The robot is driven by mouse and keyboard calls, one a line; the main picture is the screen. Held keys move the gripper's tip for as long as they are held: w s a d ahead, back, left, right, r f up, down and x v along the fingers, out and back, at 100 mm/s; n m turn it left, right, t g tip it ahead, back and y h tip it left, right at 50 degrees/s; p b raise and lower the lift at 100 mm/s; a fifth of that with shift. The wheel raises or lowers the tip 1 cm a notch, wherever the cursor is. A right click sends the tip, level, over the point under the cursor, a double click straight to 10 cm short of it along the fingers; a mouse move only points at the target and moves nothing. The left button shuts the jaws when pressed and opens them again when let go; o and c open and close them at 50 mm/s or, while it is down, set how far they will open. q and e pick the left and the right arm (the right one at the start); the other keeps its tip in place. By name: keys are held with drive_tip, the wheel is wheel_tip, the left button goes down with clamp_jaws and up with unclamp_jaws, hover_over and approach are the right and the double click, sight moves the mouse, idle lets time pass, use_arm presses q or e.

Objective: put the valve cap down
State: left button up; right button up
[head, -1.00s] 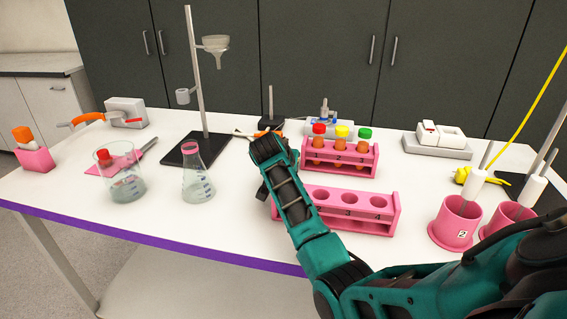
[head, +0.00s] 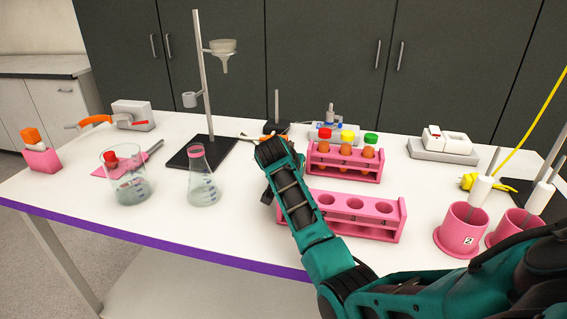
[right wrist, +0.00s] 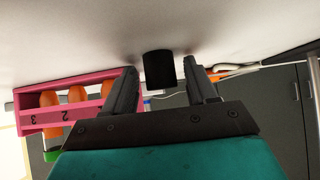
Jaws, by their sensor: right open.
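The valve cap (right wrist: 159,72) is a small black cylinder in the right wrist view, where the picture is upside down. It appears to stand on the white tabletop, between the fingertips of my right gripper (right wrist: 163,66). The two fingers are open, with a visible gap on each side of the cap. In the head view my right arm reaches in from the lower right, and its forearm and wrist hide the cap and most of the gripper. My left gripper is in neither current view.
An empty pink rack (head: 360,232) stands close right of my wrist. Behind it is a rack (head: 343,172) with red, yellow and green capped tubes. A flask (head: 201,185) and a beaker (head: 130,188) stand to the left. White table (head: 232,235) is clear in front of the flask.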

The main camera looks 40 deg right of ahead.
drive_tip(key=p+v, duration=0.1)
drive_tip(key=v, duration=1.1)
drive_tip(key=shift+r, duration=0.2)
drive_tip(key=shift+d, duration=0.1)
